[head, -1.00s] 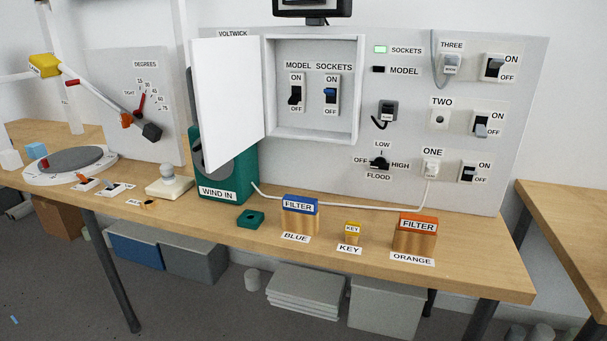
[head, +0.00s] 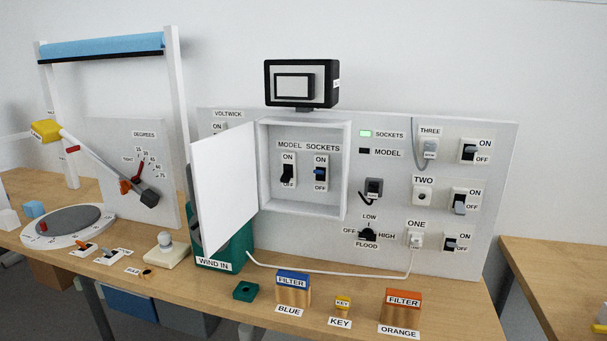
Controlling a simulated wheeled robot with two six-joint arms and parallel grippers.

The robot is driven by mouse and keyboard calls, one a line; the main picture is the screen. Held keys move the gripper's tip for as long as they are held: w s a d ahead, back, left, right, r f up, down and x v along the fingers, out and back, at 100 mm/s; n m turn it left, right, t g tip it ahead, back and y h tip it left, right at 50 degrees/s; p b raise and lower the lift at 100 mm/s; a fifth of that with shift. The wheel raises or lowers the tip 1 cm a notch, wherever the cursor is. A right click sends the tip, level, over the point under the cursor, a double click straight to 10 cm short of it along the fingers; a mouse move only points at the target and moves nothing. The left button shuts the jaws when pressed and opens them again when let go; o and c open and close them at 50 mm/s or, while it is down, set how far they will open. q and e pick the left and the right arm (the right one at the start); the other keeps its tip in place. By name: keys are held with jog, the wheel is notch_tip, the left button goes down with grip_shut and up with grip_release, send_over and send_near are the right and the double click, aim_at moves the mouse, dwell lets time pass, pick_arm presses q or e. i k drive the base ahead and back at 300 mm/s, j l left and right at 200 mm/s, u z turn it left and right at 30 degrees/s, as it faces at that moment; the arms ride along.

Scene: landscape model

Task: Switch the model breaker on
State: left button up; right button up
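The model breaker (head: 287,175) is a black lever on a white plate under the label MODEL, inside a white breaker box (head: 350,165). Its lever looks tilted down toward OFF. The sockets breaker (head: 320,173), with a blue and black lever, is right beside it. The box's white door (head: 222,190) stands open to the left. On the panel, the SOCKETS lamp (head: 365,134) glows green and the MODEL lamp (head: 364,151) is dark. Neither of my grippers is in view.
A green WIND IN box (head: 238,250) stands behind the open door. Blue filter (head: 293,290), key block (head: 342,304) and orange filter (head: 402,309) stand along the table's front (head: 460,310). A white cable crosses behind them. A turntable (head: 68,226) is at left.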

aim_at(286, 177)
jog(key=i+j+z, duration=0.25)
jog(key=j+z, duration=0.2)
jog(key=j, duration=0.95)
jog(key=j+z, duration=0.45)
jog(key=j, duration=1)
jog(key=l+z, duration=0.15)
jog(key=l, duration=0.2)
jog(key=i+l+z, duration=0.1)
jog(key=l, duration=0.25)
